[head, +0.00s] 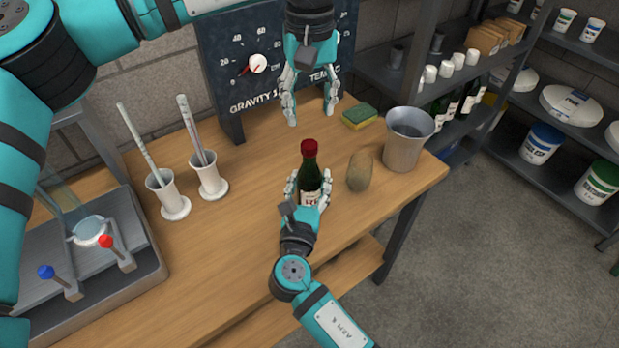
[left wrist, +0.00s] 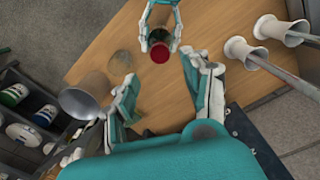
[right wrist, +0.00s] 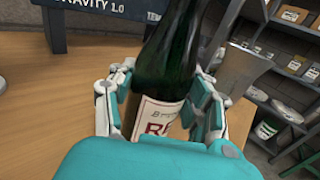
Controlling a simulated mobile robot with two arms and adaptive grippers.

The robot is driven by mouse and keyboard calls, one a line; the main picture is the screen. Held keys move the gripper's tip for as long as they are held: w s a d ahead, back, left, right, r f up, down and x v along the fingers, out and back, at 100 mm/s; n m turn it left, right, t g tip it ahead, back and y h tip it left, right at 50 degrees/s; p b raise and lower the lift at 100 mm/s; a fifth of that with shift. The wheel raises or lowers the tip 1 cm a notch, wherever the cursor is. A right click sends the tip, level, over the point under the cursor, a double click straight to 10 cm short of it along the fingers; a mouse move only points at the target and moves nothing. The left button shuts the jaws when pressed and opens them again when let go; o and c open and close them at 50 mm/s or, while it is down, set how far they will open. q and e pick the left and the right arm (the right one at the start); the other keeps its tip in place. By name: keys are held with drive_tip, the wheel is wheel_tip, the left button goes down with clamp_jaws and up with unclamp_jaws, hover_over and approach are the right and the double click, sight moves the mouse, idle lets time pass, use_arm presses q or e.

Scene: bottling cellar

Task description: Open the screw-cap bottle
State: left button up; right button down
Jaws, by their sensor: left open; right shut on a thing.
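The green glass bottle (head: 309,176) with a red cap (head: 309,147) and a white label stands upright near the front edge of the wooden bench. My right gripper (head: 308,190) is shut around its body from the front; the right wrist view shows the bottle (right wrist: 168,70) between its fingers. My left gripper (head: 310,112) points down, open and empty, above and behind the bottle, apart from the cap. In the left wrist view the red cap (left wrist: 159,53) lies beyond the open left fingers. The bottle's underside is hidden.
A gauge board (head: 260,60) stands behind.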

sight(310, 144)
use_arm(q)
drive_tip(key=m, duration=0.5)
drive_tip(key=shift+d, duration=0.1)
drive_tip(key=m, duration=0.2)
drive_tip(key=shift+m, duration=0.4)
drive_tip(key=shift+f+m, duration=0.2)
drive_tip(key=shift+m, duration=0.3)
wheel_tip(310, 144, down, 8)
drive_tip(key=shift+r, duration=0.2)
